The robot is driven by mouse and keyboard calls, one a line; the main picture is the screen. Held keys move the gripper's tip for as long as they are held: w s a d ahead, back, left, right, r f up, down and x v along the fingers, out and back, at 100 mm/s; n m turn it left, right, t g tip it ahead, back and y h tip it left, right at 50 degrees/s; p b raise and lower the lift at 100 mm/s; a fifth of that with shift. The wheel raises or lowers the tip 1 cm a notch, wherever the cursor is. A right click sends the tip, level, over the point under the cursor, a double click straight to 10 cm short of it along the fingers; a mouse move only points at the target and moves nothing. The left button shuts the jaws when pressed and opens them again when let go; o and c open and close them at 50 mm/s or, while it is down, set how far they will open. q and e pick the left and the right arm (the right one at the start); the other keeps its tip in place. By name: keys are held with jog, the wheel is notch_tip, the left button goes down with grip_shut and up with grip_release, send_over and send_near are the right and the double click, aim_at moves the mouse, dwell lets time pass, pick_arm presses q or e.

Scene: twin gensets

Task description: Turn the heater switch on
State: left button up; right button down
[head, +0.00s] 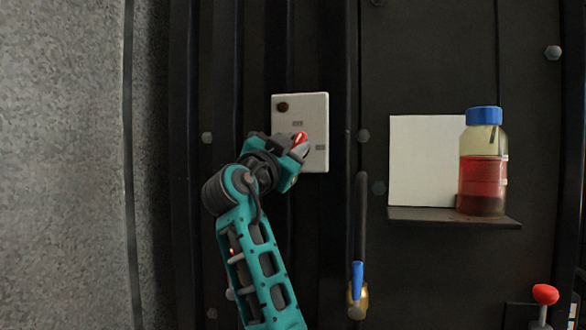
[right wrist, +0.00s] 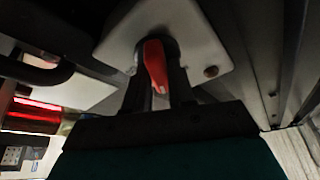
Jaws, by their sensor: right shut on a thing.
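The heater switch is a red rotary handle (head: 300,138) on a pale switch plate (head: 313,108) fixed to the dark wall. In the head view it is partly covered by my right gripper (head: 291,147). In the right wrist view the red handle (right wrist: 155,64) sits between the two fingers of my right gripper (right wrist: 158,82), which is shut on it. A small white mark shows at the handle's near end. Small labels beside the handle are too small to read surely. A dark brown round lamp (head: 282,107), unlit, is at the plate's upper left. My left gripper is not in view.
Right of the plate, a shelf (head: 415,214) holds a blue-capped bottle of red liquid (head: 482,175) before a white card (head: 420,160). A blue-handled valve (head: 357,280) hangs on a pipe below. A red-knobbed lever (head: 545,294) is at lower right.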

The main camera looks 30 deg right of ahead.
jog(key=m+g+b, duration=0.1)
jog(key=m, duration=0.2)
jog(key=shift+m+g, duration=0.3)
jog(key=shift+m, duration=0.1)
jog(key=shift+m+g, duration=0.4)
jog(key=shift+m, duration=0.7)
jog(key=m+g+y+p, duration=0.1)
jog(key=m, duration=0.2)
jog(key=m+g+p, duration=0.1)
jog(key=m, duration=0.2)
jog(key=shift+m+y, duration=0.3)
jog(key=shift+y, duration=0.1)
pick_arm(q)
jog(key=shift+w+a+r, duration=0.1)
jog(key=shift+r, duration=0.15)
pick_arm(e)
jog(key=shift+m, duration=0.3)
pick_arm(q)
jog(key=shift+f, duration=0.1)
pick_arm(e)
jog(key=shift+f, duration=0.1)
jog(key=c, duration=1)
grip_release()
jog(key=shift+c, duration=0.2)
